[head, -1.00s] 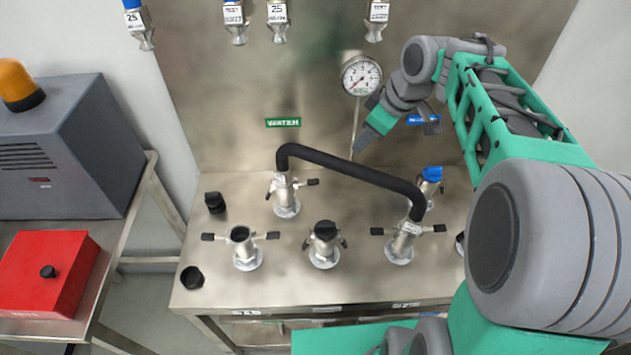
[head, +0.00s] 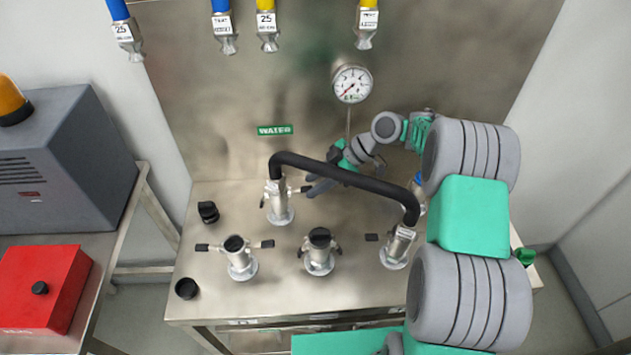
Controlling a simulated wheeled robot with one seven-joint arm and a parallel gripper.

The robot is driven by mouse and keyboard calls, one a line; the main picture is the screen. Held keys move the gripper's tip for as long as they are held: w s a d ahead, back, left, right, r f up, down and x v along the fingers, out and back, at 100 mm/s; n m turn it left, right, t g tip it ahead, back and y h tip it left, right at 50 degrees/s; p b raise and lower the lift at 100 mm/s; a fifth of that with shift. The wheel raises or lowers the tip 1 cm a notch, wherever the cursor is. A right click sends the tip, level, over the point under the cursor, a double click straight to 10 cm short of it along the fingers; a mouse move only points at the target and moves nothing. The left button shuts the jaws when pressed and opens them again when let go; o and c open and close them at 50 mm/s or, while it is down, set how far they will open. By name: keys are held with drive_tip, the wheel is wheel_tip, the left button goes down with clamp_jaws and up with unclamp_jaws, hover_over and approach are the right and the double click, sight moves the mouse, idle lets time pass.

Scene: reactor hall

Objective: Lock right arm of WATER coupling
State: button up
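The WATER coupling (head: 279,207) is a metal fitting on the steel bench, below the green WATER sign (head: 274,130). One end of a black hose (head: 340,176) is on top of it. Its left arm (head: 263,201) hangs down close to the body. Its right arm (head: 301,189) sticks out sideways to the right with a dark tip. My gripper (head: 312,188) is just right of that tip, behind the hose, pointing left and down. Contact with the arm cannot be told. The fingers are small and partly hidden, so their opening is unclear.
The hose's other end is on a coupling (head: 397,247) at the right. Two capped couplings (head: 238,259) (head: 319,252) stand in front. Loose black caps (head: 208,211) (head: 187,288) lie at left. A pressure gauge (head: 352,84) is on the back panel, above my wrist.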

drive_tip(key=shift+c, duration=0.2)
clamp_jaws()
idle(0.4)
